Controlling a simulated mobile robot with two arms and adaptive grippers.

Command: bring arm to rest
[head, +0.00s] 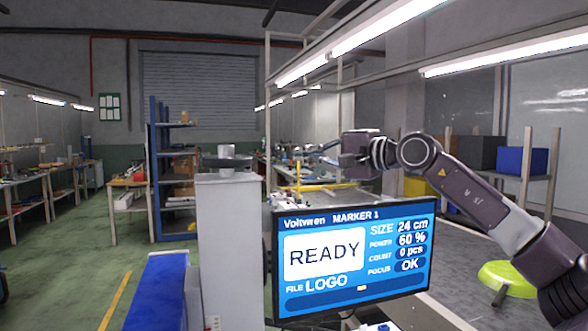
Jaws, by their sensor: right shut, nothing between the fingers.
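My right arm comes in from the right edge and reaches across to the left above the work area. Its right gripper (303,157) points left, above and behind the monitor. The fingers are small in the picture and look shut, with nothing held. My left gripper is not in view.
A monitor (350,304) reading READY stands in front, below the arm. A grey cabinet (230,255) with a metal piece on top stands to its left. A lime green round object (510,277) lies at right below the forearm. Blue bin (522,160) stands behind.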

